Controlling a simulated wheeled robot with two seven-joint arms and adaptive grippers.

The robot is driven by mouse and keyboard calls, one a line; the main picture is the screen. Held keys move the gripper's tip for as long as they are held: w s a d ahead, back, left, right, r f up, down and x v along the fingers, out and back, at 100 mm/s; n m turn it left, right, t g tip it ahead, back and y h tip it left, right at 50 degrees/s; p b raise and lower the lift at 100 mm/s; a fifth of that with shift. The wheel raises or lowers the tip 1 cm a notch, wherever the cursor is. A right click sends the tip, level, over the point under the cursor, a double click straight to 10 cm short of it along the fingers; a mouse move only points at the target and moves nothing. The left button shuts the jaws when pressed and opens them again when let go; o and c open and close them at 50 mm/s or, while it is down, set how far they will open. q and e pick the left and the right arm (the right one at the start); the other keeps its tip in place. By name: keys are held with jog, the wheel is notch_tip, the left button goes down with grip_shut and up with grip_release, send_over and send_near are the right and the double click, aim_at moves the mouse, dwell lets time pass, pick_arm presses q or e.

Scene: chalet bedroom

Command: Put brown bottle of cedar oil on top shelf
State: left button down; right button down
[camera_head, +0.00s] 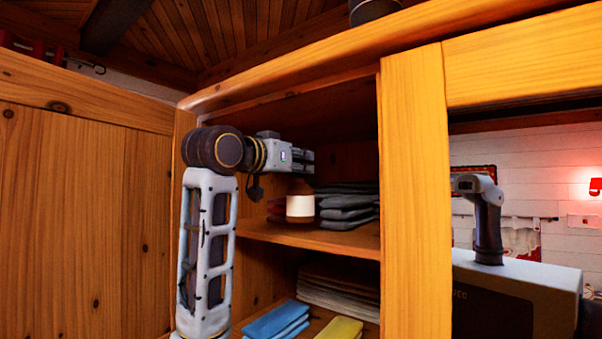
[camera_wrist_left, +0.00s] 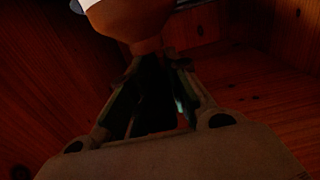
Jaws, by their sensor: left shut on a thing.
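The brown bottle (camera_wrist_left: 132,18) shows at the top of the left wrist view, with its neck toward my fingers and part of a white label at the frame edge. In the head view its white label (camera_head: 300,206) shows below my left gripper (camera_head: 303,160), inside the wooden cabinet. The left gripper is shut on the bottle at its neck end. The bottle looks upright, low over or on the upper visible shelf (camera_head: 330,238); I cannot tell whether it touches. My right gripper is not in view.
Folded dark cloths (camera_head: 347,207) lie to the right of the bottle on the same shelf. Blue (camera_head: 277,320) and yellow (camera_head: 341,329) folded cloths lie on the shelf below. A thick wooden post (camera_head: 416,200) bounds the opening at right.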

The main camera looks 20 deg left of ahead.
pick_arm(q)
jog(key=shift+f, duration=0.7)
jog(key=shift+w+f+p, duration=0.15)
jog(key=shift+f+p, duration=0.2)
jog(key=shift+p, duration=0.1)
jog(key=shift+f, duration=0.15)
jog(key=c, duration=1.4)
grip_release()
jog(key=shift+o, duration=0.2)
jog(key=shift+s, duration=0.3)
jog(key=b+v, duration=0.4)
jog(key=v, duration=0.7)
jog(key=shift+s, duration=0.2)
